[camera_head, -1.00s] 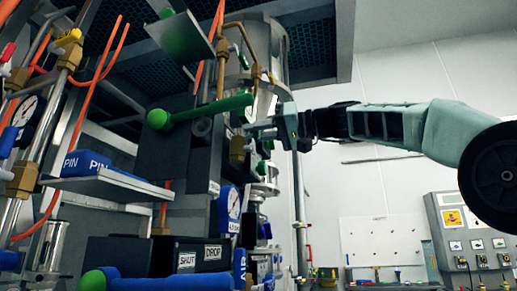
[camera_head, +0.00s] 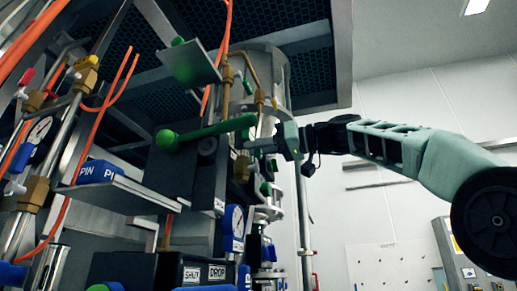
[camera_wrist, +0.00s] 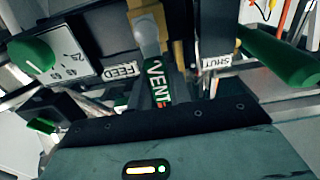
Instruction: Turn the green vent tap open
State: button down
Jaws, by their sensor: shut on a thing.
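The green vent tap (camera_wrist: 158,82), a green handle lettered VENT, shows in the wrist view straight ahead of my gripper. It hangs from a pale rounded stem on a brass fitting (camera_wrist: 178,22). My gripper (camera_head: 254,146) is shut on the vent tap's handle, next to a brass valve body (camera_head: 242,168) on the pipework in the head view. In that view the handle is mostly hidden by my fingers. In the wrist view the dark gripper body covers the lower part, and the fingertips are hard to make out.
A long green lever (camera_head: 215,129) with a ball end lies just left of my gripper; its thick grip also shows in the wrist view (camera_wrist: 275,55). A green knob (camera_wrist: 32,55) sits beside a FEED label. Open room lies right.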

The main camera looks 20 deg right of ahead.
jog(key=c, duration=1.3)
grip_release()
jog(key=b+v, duration=0.3)
jog(key=v, duration=1.4)
jog(key=shift+s+d, duration=0.15)
jog(key=shift+d, duration=0.05)
